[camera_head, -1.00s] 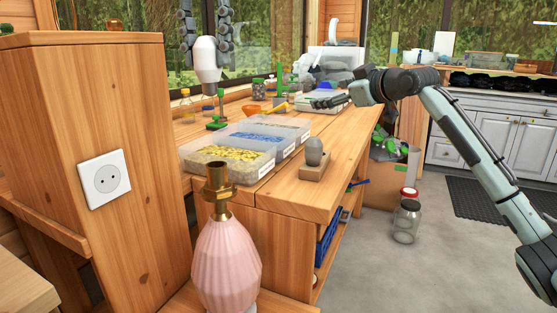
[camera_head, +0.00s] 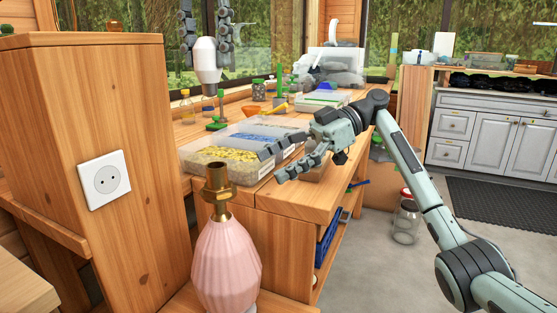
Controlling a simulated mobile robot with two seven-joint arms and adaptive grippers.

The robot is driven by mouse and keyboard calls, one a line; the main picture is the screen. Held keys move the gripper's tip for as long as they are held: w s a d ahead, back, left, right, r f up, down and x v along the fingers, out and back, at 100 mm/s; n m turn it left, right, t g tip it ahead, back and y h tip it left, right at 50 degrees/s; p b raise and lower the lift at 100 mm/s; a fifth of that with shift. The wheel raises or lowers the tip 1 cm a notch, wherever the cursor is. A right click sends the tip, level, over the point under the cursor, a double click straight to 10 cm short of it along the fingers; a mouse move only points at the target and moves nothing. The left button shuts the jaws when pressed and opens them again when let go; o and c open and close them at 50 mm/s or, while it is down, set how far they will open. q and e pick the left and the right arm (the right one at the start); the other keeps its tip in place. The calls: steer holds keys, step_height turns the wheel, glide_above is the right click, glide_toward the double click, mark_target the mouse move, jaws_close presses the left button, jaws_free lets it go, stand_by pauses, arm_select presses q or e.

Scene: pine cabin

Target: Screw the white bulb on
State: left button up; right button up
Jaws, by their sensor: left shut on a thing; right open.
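The white bulb (camera_head: 205,62) hangs upright in my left gripper (camera_head: 206,40), which is shut on it, high at the upper left above the workbench. The pink ribbed lamp base (camera_head: 226,262) stands in front, with an open brass socket (camera_head: 217,181) on top and no bulb in it. The bulb is above the socket in the picture and apart from it. My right gripper (camera_head: 279,162) is open and empty, its fingers pointing left over the bench, near the boxes. It covers the grey bulb and most of its small wooden holder.
Clear boxes with yellow (camera_head: 230,154) and blue contents sit on the workbench (camera_head: 285,201). Small bottles (camera_head: 187,105) and green-topped items stand behind. A wooden panel with a white wall outlet (camera_head: 105,180) rises at left. A glass jar (camera_head: 406,222) stands on the floor.

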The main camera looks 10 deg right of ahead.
mark_target(209, 83)
steer(key=x, duration=1.1)
steer(key=shift+a+f, duration=0.15)
steer(key=shift+a, duration=0.05)
steer(key=shift+c, duration=0.2)
jaws_close()
steer(key=c, duration=0.7)
jaws_free()
steer(key=shift+c, duration=0.2)
steer(key=c, duration=0.9)
steer(key=shift+w, duration=0.1)
arm_select(q)
steer(key=f, duration=0.5)
steer(key=shift+w+a+f, duration=0.1)
steer(key=shift+a+f, duration=0.1)
steer(key=shift+f, duration=0.05)
steer(key=shift+d+f+m, duration=0.2)
steer(key=shift+f+m, duration=0.05)
steer(key=shift+m, duration=0.05)
